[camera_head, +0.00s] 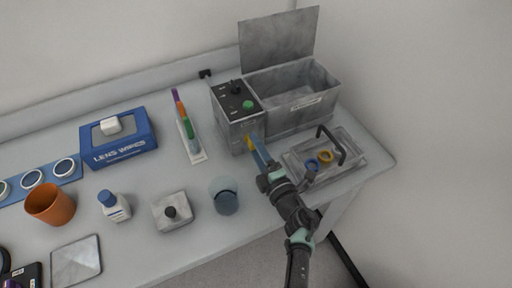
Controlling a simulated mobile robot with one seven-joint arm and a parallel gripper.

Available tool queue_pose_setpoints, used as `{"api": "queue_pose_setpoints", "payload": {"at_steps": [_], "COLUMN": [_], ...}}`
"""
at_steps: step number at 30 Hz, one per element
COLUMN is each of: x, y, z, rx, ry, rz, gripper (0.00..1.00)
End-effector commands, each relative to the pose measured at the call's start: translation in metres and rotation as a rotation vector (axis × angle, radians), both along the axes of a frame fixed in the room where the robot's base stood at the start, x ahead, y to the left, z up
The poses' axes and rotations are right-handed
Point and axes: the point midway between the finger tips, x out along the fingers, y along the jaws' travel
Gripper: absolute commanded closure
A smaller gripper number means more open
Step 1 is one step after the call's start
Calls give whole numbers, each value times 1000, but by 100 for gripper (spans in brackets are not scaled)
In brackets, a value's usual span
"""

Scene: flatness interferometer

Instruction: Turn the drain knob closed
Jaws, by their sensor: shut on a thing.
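The machine is a grey metal box with a control panel (238,100) bearing a black knob (235,88) and a green button (248,104). A tank (300,92) with its lid raised joins it on the right. A small yellow part (249,143), seemingly the drain knob, sits low on the box's front. My gripper (254,145) reaches it from the lower right and is shut on it. The fingers partly hide the yellow part, so its turn angle cannot be told.
A clear tray (350,165) with a black handle and blue and orange rings stands close to the right of my arm. A glass beaker (224,195) and a grey block with a black knob (172,211) stand to the left. Lens wipes (120,153) are farther left.

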Motion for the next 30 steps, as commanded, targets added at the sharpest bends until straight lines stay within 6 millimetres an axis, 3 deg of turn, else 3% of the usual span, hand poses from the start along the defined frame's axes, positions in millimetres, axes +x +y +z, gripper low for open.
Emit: {"api": "queue_pose_setpoints", "payload": {"at_steps": [2, 3, 8, 20, 30], "x": [0, 0, 0, -7, -70], "y": [0, 0, 0, -4, -33], "z": [-1, -1, 0, 1, 1], "rx": [5, 5, 4, 2, 4], "ry": [2, 2, 2, 1, 2], "rz": [-1, -1, -1, -3, -6], "gripper": [93, 36, 7, 7, 7]}}
